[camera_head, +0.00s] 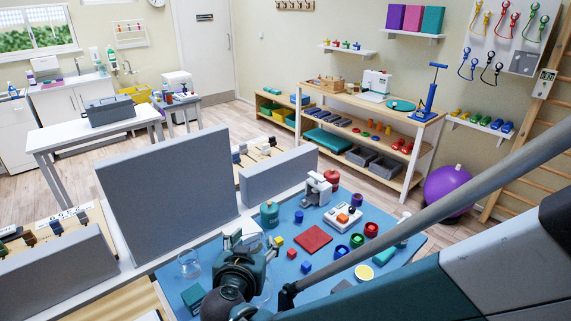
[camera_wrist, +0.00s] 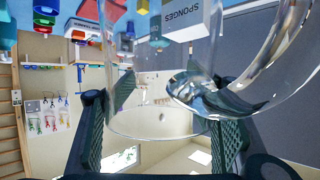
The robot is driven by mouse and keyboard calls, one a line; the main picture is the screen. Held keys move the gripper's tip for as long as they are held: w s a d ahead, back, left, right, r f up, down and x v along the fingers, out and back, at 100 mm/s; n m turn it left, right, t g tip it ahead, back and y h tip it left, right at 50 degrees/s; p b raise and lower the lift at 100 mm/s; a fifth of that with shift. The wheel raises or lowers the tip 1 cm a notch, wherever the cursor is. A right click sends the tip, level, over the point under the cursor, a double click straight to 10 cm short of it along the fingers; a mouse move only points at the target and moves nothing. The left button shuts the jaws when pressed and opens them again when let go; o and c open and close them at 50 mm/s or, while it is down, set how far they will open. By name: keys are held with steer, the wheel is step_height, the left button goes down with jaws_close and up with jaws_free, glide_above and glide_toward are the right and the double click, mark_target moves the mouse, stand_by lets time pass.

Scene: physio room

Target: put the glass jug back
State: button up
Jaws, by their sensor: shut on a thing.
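A clear glass jug (camera_wrist: 160,122) fills the middle of the wrist view, with its curved handle (camera_wrist: 275,75) to the right. My gripper (camera_wrist: 170,130) is shut on it, with one dark ridged finger at each side of the glass. In the head view, my gripper (camera_head: 245,246) is over the left front part of the blue table (camera_head: 316,268). The held jug is hard to make out there behind my gripper. A clear glass vessel (camera_head: 189,262) shows just left of my gripper; I cannot tell whether it stands apart from the held jug.
Grey upright panels (camera_head: 165,185) border the table's far left side. A teal jar (camera_head: 269,213), a red mat (camera_head: 313,239), a white device (camera_head: 343,217) and several small coloured blocks and cups crowd the table. A box marked SPONGES (camera_wrist: 262,18) shows beyond the jug.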

mark_target(255, 249)
steer(key=shift+f+b, duration=0.4)
steer(key=shift+f, duration=1.2)
steer(key=o, duration=1.8)
steer(key=shift+o, duration=0.2)
steer(key=shift+r, duration=0.25)
steer(key=p+v, duration=0.3)
steer(key=v, duration=0.9)
